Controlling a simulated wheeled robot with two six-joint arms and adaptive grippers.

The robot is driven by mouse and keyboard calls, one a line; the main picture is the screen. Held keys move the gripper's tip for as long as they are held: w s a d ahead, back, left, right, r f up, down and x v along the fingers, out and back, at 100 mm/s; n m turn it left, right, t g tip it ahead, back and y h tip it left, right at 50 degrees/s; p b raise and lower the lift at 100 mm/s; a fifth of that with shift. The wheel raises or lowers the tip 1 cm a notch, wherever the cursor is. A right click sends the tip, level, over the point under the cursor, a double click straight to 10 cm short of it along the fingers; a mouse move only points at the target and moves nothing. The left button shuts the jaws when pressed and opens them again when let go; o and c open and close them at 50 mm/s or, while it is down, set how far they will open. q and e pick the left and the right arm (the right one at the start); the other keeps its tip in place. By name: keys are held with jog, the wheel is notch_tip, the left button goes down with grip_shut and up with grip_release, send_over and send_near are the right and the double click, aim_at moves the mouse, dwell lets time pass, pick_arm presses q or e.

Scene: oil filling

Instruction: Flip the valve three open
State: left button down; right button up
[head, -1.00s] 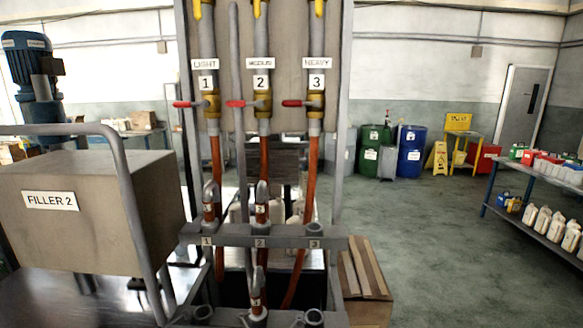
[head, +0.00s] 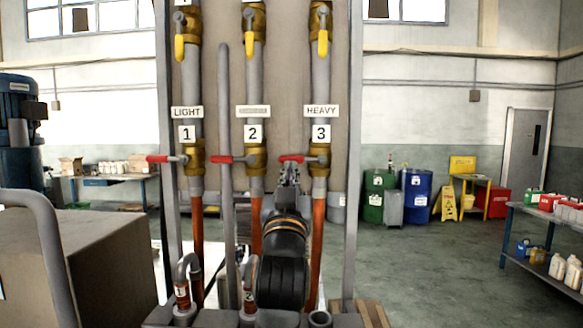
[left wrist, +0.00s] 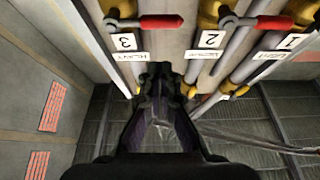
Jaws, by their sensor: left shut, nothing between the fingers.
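Valve three is the brass valve (head: 318,155) on the pipe marked HEAVY and 3. Its red lever (head: 292,159) points left, across the pipe; it also shows in the left wrist view as a red lever (left wrist: 160,21). My left gripper (head: 288,170) is shut and empty, pointing up at the lever, with its tips just below it in the head view. In the left wrist view my gripper (left wrist: 158,70) shows apart from the lever. I cannot tell the exact depth gap. My right gripper is not in view.
Red levers of valve 1 (head: 160,159) and valve 2 (head: 222,159) also point left. Above, a yellow lever (head: 323,42) hangs down on pipe 3. A grey upright bar (head: 224,150) stands left of pipe 2.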

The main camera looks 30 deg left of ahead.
aim_at(302, 160)
pick_arm(q)
jog(key=w+a+r+p, duration=0.4)
jog(key=w+r+p, duration=0.1)
jog(key=w+r, duration=0.15)
jog(key=f, duration=0.3)
jog(key=shift+a+f+y+p, duration=0.25)
jog(key=shift+f+y+p, duration=0.05)
jog(key=shift+f+p, duration=0.1)
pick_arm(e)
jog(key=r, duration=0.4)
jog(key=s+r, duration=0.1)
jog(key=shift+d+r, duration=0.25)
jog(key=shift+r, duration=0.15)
pick_arm(q)
jog(key=shift+w, duration=0.1)
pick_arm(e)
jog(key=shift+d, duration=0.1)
